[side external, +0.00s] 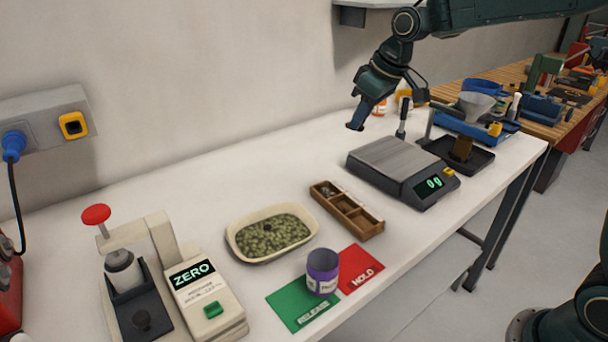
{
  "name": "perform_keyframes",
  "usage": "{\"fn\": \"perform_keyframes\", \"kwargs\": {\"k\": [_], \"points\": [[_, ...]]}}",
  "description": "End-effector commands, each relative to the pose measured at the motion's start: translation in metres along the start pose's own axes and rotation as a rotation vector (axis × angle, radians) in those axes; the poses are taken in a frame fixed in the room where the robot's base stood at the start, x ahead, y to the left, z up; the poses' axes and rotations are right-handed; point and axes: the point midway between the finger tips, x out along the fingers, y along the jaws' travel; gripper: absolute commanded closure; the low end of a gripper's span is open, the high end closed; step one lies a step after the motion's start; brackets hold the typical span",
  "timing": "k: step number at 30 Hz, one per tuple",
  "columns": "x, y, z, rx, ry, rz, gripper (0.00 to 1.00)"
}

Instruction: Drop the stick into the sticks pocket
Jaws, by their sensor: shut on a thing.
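My gripper (357,123) hangs above the back of the white table, behind the scale, pointing down and slightly left. It is shut on the stick, which is too small and dark here to make out apart from the fingers. A wooden tray (372,234) with several pockets sits mid-table, in front of and to the left of the scale. Its far-left pocket holds some small pieces; the other pockets look empty. No label shows which one is the sticks pocket. My gripper is well above and behind the tray, apart from it.
A purple tin (322,272) stands by the green card (297,305) and red card (362,268). A ZERO device (205,300) is front left. A black tray (481,160) is right.

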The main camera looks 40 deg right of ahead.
Motion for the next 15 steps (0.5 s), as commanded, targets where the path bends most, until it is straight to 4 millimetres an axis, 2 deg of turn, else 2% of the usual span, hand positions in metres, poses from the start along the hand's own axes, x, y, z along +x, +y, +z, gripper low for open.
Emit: {"fn": "perform_keyframes", "kwargs": {"k": [5, 15], "points": [[0.022, -0.001, 0.010, -0.001, -0.005, -0.002, 0.97], [0.081, -0.001, 0.034, -0.001, -0.005, -0.002, 0.97]]}}
